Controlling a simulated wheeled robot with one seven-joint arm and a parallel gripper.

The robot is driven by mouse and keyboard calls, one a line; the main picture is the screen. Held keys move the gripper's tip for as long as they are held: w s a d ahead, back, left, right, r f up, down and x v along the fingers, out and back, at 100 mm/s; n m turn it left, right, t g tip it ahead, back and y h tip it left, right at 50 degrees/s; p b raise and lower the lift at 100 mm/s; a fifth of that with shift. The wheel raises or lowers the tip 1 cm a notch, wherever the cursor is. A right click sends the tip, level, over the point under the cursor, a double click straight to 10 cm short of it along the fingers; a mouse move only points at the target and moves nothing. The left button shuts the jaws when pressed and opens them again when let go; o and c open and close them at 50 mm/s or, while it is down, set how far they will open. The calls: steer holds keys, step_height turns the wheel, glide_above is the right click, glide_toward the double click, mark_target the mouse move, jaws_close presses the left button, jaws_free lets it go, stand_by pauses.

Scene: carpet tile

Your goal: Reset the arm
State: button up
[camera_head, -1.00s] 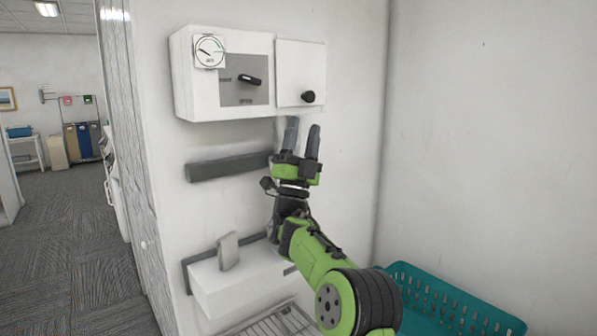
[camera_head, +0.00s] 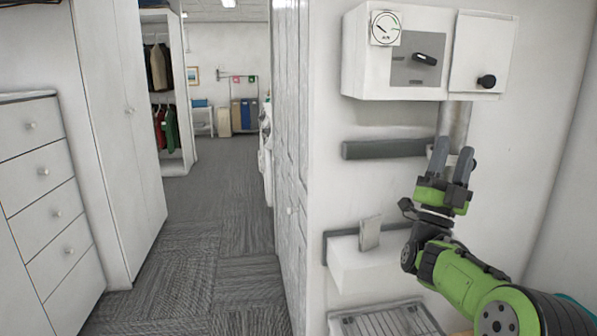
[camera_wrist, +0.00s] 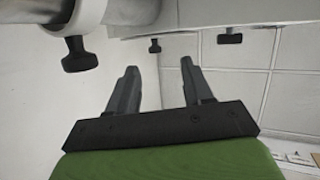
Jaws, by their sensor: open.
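My green arm reaches in from the lower right of the head view. My gripper (camera_head: 453,160) points up, its two dark grey fingers apart with nothing between them. It is below the white wall box (camera_head: 372,72) with a gauge (camera_head: 385,28) and a black handle (camera_head: 425,59), in front of the grey pipe under the box. In the wrist view my gripper (camera_wrist: 157,82) is also open and empty, with a black knob (camera_wrist: 80,54) at the upper left and another dark handle (camera_wrist: 229,37) at the upper right.
A dark grey bar (camera_head: 385,148) is on the wall left of my gripper. Below it are a white ledge (camera_head: 362,265) with a small grey piece (camera_head: 370,233) and a wire rack (camera_head: 385,320). A drawer unit (camera_head: 45,200) stands left; the carpeted corridor (camera_head: 215,230) is clear.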

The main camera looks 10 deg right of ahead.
steer(key=w+a+n+t+y, duration=0.45)
steer(key=a+n+y, duration=0.75)
steer(key=y, duration=0.4)
steer(key=s+a+f+n+g+y, duration=0.3)
steer(key=a+f+n+g+y, duration=0.15)
steer(key=a, duration=0.25)
steer(key=s+a+f+n+g+y, duration=0.1)
steer(key=s+f+g, duration=0.4)
steer(key=s+f, duration=0.45)
steer(key=s+a+f+n+g+y, duration=0.15)
steer(key=s+f+g, duration=0.35)
steer(key=s, duration=0.7)
steer(key=s+a+f+n+g, duration=0.15)
steer(key=s+f+g, duration=0.25)
steer(key=s+f, duration=0.6)
step_height(320, 180, up, 18)
steer(key=s+p, duration=0.1)
steer(key=p, duration=1.6)
steer(key=shift+r+m, duration=0.2)
steer(key=shift+m, duration=0.25)
steer(key=shift+c, duration=0.4)
